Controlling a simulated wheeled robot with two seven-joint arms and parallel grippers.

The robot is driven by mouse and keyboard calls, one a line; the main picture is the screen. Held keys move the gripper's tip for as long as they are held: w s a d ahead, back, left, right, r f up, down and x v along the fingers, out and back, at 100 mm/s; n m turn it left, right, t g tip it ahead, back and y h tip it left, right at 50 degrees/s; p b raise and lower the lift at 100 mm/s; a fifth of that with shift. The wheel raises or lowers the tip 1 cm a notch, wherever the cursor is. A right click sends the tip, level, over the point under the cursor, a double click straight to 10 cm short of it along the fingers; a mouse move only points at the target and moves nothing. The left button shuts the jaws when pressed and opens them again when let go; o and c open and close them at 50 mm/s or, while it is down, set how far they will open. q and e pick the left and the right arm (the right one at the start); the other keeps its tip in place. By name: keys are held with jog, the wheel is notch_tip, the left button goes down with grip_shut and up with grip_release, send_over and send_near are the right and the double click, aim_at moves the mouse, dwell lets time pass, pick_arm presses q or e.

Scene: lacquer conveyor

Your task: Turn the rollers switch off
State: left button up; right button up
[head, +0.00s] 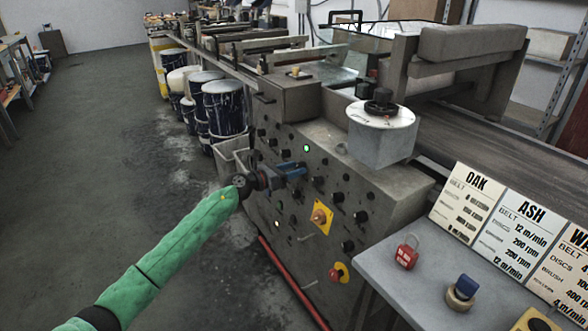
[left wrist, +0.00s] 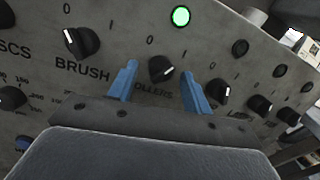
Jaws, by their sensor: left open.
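The rollers switch (left wrist: 162,68) is a black knob on the grey control panel (head: 375,190), above a partly hidden label reading "OLLERS". It has 0 and 1 marks around it; its white pointer looks turned toward the right-hand side, toward the 1. A lit green lamp (left wrist: 181,16) is above it and also shows in the head view (head: 306,147). My left gripper (head: 300,170) is open at the panel. In the left wrist view its blue fingers stand on either side of the knob, with gaps visible. In the head view the gripper hides the knob. My right gripper is not in view.
The brush knob (left wrist: 82,41) is left of the rollers knob, and another black knob (left wrist: 219,91) is close to the right finger. Lower on the panel are a yellow-plated switch (head: 321,217) and a red button (head: 338,272). A grey table (head: 385,275) is at the right.

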pick_arm(q)
jog(key=shift+w+d, duration=0.15)
jog(key=c, duration=1)
jog(key=shift+o, duration=0.2)
jog(key=shift+r, duration=0.1)
